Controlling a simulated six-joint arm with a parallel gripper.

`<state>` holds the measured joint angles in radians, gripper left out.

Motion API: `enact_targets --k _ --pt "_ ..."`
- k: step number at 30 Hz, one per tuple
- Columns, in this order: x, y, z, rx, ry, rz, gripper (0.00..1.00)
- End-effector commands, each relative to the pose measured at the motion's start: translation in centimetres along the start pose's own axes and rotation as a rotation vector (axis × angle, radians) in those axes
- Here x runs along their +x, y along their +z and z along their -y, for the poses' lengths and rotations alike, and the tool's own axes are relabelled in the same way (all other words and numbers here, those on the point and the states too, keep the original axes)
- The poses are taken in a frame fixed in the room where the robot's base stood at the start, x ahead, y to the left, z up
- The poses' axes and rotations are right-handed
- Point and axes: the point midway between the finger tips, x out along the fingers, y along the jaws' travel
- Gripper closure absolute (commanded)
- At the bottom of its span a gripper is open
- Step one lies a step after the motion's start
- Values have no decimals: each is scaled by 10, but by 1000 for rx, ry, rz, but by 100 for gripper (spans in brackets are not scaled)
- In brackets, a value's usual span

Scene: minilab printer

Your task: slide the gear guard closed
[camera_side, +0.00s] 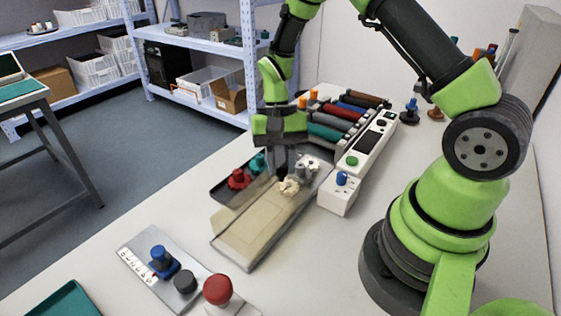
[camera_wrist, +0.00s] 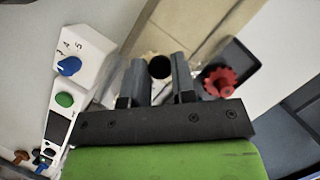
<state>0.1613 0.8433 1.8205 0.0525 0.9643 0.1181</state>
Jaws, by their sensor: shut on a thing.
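My gripper (camera_side: 281,172) is over the gear box on the table, fingers pointing down. In the wrist view its two fingers (camera_wrist: 159,64) close around the round black knob (camera_wrist: 160,67) of the gear guard. The box has a long beige bed (camera_side: 250,222) whose near part is free of gears. Cream gears (camera_side: 289,187) sit at its far part, beside and beyond the fingers. The guard looks clear, so its edges and how far it covers the gears are hard to tell.
A dark tray with a red gear (camera_side: 238,179) and a teal gear (camera_side: 258,163) lies left of the box. A white control box with a blue knob (camera_side: 341,179) stands close on the right. Rollers (camera_side: 330,130) lie behind. A slider plate and red button (camera_side: 217,290) are in front.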

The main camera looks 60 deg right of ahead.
Motion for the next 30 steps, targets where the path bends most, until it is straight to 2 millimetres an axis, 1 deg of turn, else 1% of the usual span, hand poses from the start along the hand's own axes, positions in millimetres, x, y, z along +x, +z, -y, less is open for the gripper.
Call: enact_targets --k 2,4,12,15,18,21,29,30 --pt "-3 -6 -5 3 -2 0 100" --pt "-7 -16 -15 6 -5 -1 100" --pt "-28 -67 -70 7 -6 -4 100" --pt "-34 -81 -85 4 -5 -5 100" --pt "-37 -89 -94 2 -3 -5 100" --pt "-39 -92 -98 -1 -2 -6 100" --pt "-40 -93 -100 -2 2 -13 100" --pt "-40 -93 -100 -2 2 -14 69"
